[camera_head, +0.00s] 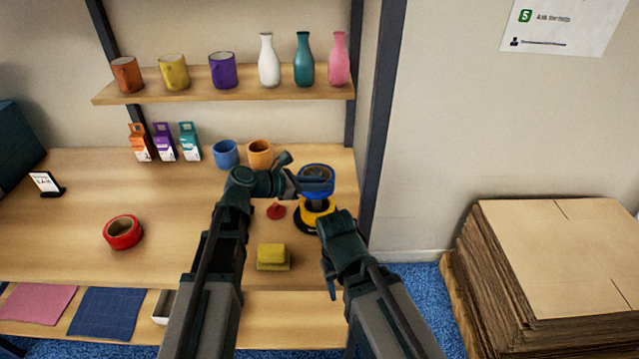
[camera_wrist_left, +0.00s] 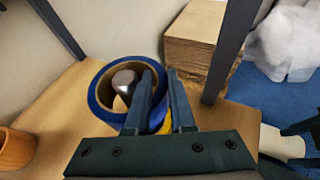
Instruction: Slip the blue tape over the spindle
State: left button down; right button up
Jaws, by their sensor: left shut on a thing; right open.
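The blue tape (camera_head: 318,171) is a roll with a brown inner core, held over the spindle at the right of the table. My left gripper (camera_head: 313,186) is shut on its near wall; the left wrist view shows the fingers (camera_wrist_left: 160,95) at the blue rim (camera_wrist_left: 97,103). The grey rounded top of the spindle (camera_wrist_left: 124,80) shows within the roll's hole. A yellow tape (camera_head: 322,222) lies lower around the spindle, below the blue one. Whether the two rolls touch is unclear. My right gripper (camera_head: 332,285) is open and empty at the table's front right.
A small red piece (camera_head: 276,211) and a yellow block (camera_head: 272,253) lie left of the spindle. A red tape (camera_head: 123,232) lies far left. Blue (camera_head: 226,154) and orange (camera_head: 259,153) cups stand behind. A dark shelf post (camera_head: 380,120) rises right of the spindle.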

aim_at(314, 199)
pick_arm(q)
jog(key=shift+f+b, duration=2.75)
jog(key=shift+f, duration=0.35)
jog(key=c, duration=0.7)
grip_release()
jog(key=shift+r, duration=0.1)
jog(key=shift+w+r, duration=0.1)
notch_tip(314, 199, up, 10)
jog(key=p, duration=1)
jog(key=shift+f, duration=0.2)
